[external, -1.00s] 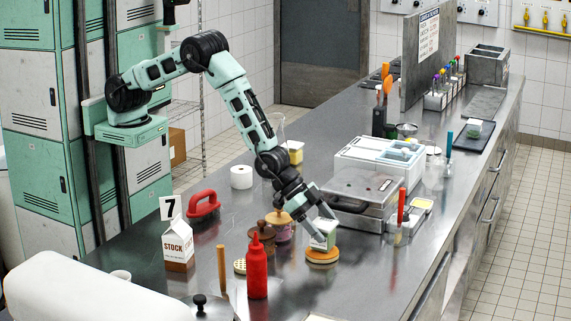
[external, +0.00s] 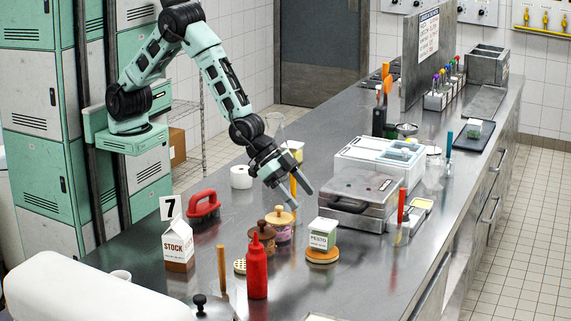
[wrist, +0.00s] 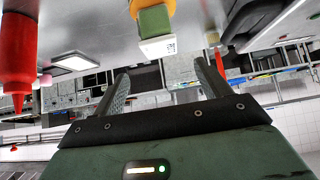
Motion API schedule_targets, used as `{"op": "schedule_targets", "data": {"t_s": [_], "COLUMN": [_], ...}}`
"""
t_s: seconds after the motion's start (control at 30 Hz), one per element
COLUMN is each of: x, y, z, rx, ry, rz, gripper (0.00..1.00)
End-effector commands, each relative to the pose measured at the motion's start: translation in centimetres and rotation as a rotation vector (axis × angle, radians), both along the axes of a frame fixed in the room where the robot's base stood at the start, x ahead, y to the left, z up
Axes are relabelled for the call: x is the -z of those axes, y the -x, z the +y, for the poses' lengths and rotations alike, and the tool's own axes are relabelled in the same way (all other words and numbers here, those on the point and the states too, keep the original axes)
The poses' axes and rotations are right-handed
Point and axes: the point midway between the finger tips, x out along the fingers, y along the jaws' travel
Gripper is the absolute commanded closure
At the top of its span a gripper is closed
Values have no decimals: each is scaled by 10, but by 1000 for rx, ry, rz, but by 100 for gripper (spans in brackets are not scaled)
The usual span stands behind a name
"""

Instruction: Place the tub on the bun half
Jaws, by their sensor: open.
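The tub (external: 323,234), a small square container labelled PESTO with a white lid, sits upright on the bun half (external: 322,257) on the steel counter. In the wrist view the tub (wrist: 156,24) shows with its white lid towards my gripper, and the orange bun half (wrist: 167,5) is at the top edge. My gripper (external: 301,197) is open and empty, above and behind the tub and apart from it. Its two fingers (wrist: 162,78) are spread in the wrist view with nothing between them.
Lidded wooden pots (external: 278,232) stand left of the tub. A red squeeze bottle (external: 257,272) and a stock carton (external: 177,246) stand further left. A metal press (external: 350,196) is behind to the right. The counter in front right of the bun half is clear.

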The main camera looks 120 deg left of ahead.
Motion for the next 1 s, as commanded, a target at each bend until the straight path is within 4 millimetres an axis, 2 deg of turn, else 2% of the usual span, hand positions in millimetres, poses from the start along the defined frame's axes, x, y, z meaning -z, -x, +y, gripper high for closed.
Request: {"op": "schedule_targets", "data": {"t_s": [0.13, 0.37, 0.47, 0.57, 0.6, 0.67, 0.7, 0.77, 0.8, 0.87, 0.9, 1.0], "x": [-9, -13, -22, -38, -44, -55, -60, -68, -72, -77, -80, -84], "y": [9, 14, 24, 56, 76, 115, 145, 193, 226, 277, 309, 378], "z": [0, 5, 34, 93, 122, 165, 190, 223, 241, 260, 268, 276], "rx": [0, -6, -40, -112, -155, -220, -266, -337, -384, -451, -493, -577], "ry": [0, 0, -5, -9, -8, -2, 5, 24, 40, 69, 91, 144], "rz": [-1, 5, 36, 112, 155, 227, 278, 355, 407, 480, 526, 625], "gripper": [24, 24, 24, 24, 24, 24, 24, 24, 24, 24, 24, 24]}}
